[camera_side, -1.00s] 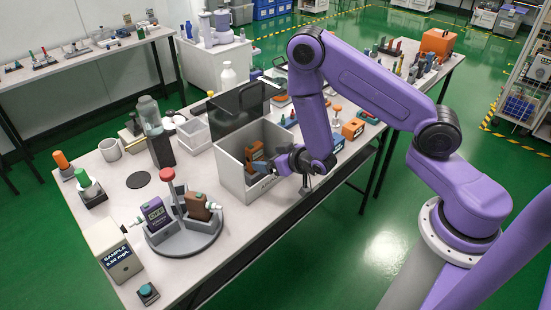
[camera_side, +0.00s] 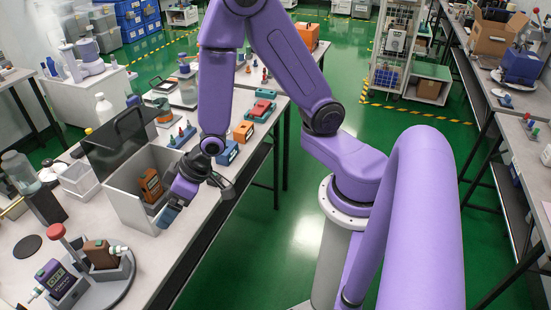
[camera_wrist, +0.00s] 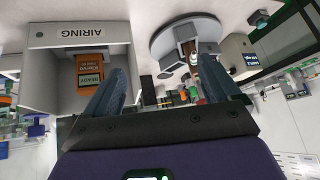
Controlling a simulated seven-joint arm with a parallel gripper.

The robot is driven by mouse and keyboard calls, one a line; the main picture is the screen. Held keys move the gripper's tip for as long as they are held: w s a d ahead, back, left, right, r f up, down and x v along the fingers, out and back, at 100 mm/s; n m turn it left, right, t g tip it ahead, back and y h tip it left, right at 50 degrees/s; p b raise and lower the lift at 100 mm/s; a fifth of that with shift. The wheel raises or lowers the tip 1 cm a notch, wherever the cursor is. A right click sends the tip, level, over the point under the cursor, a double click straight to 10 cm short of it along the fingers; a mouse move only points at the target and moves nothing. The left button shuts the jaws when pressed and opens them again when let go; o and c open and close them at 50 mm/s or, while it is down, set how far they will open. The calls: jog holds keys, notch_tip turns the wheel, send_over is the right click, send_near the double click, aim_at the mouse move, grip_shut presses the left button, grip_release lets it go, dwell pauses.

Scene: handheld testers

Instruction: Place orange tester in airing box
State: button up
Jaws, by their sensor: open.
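The orange tester (camera_side: 151,185) stands inside the open white airing box (camera_side: 125,208). In the wrist view, the tester (camera_wrist: 90,66) shows an orange face with a "READY" screen, inside the box marked "AIRING" (camera_wrist: 82,32). The box's dark lid (camera_side: 118,142) is raised. My gripper (camera_side: 180,205) is at the box's right side, near its front edge. In the wrist view, the gripper's two blue fingers (camera_wrist: 162,70) are spread apart with nothing between them.
A round grey stand (camera_side: 110,285) holds a purple tester (camera_side: 55,279) and a brown tester (camera_side: 100,254) in front of the box. A blue block (camera_side: 228,152) and an orange block (camera_side: 243,131) lie behind my gripper. A dark bottle holder (camera_side: 45,205) stands left of the box.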

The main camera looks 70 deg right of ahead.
jog(key=s+r+n+g, duration=0.45)
jog(key=s+r, duration=0.25)
jog(key=s, duration=0.5)
jog(key=s+d+r+n+h, duration=0.1)
jog(key=s+d+r+n, duration=0.1)
jog(key=s+d, duration=0.2)
jog(key=s+d+r+n+g+h, duration=0.1)
jog(key=s+d+r+n+h, duration=0.1)
jog(key=s, duration=0.4)
jog(key=d+r, duration=0.1)
jog(key=d, duration=0.1)
jog(key=shift+d+r, duration=0.35)
jog(key=shift+g, duration=0.25)
